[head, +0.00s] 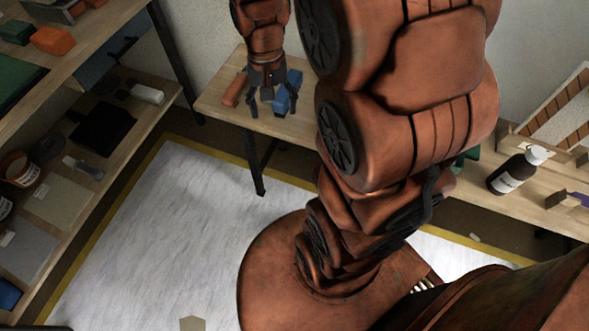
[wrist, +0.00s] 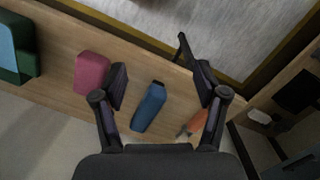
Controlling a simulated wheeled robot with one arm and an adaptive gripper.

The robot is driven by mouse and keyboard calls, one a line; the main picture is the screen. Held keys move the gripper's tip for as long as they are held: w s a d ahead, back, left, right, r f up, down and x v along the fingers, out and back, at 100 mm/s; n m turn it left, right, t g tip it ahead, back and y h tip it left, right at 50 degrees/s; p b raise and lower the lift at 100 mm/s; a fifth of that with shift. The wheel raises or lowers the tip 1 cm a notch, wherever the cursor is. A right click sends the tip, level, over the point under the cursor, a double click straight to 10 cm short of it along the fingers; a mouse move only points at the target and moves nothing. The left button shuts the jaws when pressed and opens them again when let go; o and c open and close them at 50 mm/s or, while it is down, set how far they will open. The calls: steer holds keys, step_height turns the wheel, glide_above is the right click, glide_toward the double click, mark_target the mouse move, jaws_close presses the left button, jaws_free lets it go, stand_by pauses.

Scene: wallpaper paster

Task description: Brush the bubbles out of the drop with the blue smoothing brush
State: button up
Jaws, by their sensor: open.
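A blue block-like item (head: 288,92), which looks like the blue smoothing brush, lies on the wooden bench. In the wrist view, the same blue item (wrist: 149,107) shows between my fingers, apart from both of them. My gripper (head: 270,104) points down over the end of this bench, and its fingers (wrist: 154,72) are spread with nothing held. The height of the fingers above the bench is hard to tell. I cannot make out a wallpaper drop or bubbles in either view.
An orange-handled tool (wrist: 194,124) and a pinkish-red block (wrist: 91,73) lie near the blue item. A green and blue item (wrist: 18,48) is at the far left. A dark bottle (head: 513,172) stands on the right bench. The pale floor (head: 150,225) between the benches is mostly clear.

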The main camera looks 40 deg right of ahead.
steer(key=s+a+r+n, duration=0.1)
steer(key=s+a+n, duration=0.2)
steer(key=s, duration=0.5)
steer(key=s+a+r+n+g, duration=0.1)
steer(key=s+a+n, duration=0.2)
steer(key=s, duration=0.6)
steer(key=shift+s+a+r, duration=0.2)
steer(key=shift+a+r, duration=0.15)
steer(key=shift+a, duration=0.4)
steer(key=s+p+v, duration=0.2)
steer(key=p+v, duration=0.7)
steer(key=s+r+p+v, duration=0.1)
steer(key=s+p+v, duration=0.1)
steer(key=p+v, duration=0.7)
steer(key=shift+w+a+r+t, duration=0.2)
steer(key=shift+a+r+t, duration=0.1)
steer(key=shift+r, duration=0.25)
